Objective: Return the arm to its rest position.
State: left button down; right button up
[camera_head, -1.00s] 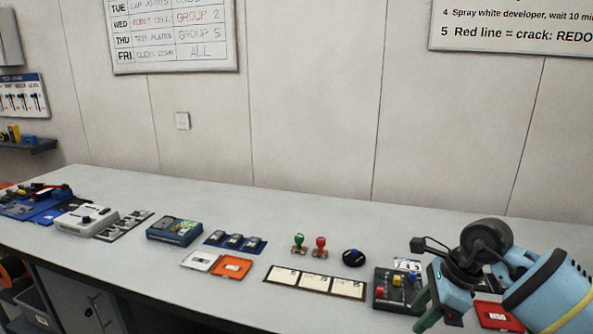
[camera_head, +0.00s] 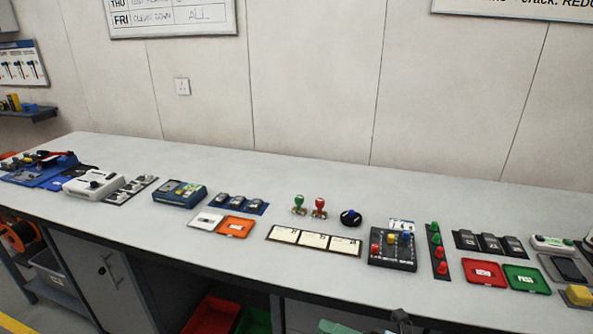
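My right gripper (camera_head: 352,327) shows only as a green piece and some dark parts at the bottom edge of the head view. It is low, in front of the bench (camera_head: 330,180) and below its front edge. Its fingers are mostly cut off, so I cannot tell whether it is open or shut, or whether it holds anything. My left gripper is not in view.
The bench carries a black block with coloured knobs (camera_head: 392,250), a strip of green and red knobs (camera_head: 438,252), red (camera_head: 484,273) and green (camera_head: 526,279) trays, stamps (camera_head: 319,208) and white cards (camera_head: 314,240). A red bin (camera_head: 208,318) stands below. The back of the bench is clear.

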jog(key=s+d+f+m+t+h, duration=0.45)
jog(key=f+m+h, duration=0.25)
jog(key=m, duration=0.6)
jog(key=s+d+f+m+t+h, duration=0.5)
jog(key=f+m, duration=0.3)
jog(key=m, duration=0.4)
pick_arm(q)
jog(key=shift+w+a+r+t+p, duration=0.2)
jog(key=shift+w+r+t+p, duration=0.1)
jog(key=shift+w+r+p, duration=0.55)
pick_arm(e)
jog(key=s+d+f+m+g+h, duration=0.2)
jog(key=s+f+m+g, duration=0.1)
jog(key=s, duration=0.5)
jog(key=s+d+f+m+g+h, duration=0.2)
jog(key=s+f+m+g, duration=0.2)
jog(key=s+f, duration=0.3)
jog(key=shift+s+d+m+h, duration=0.15)
jog(key=shift+s+m+h, duration=0.25)
jog(key=shift+m, duration=0.3)
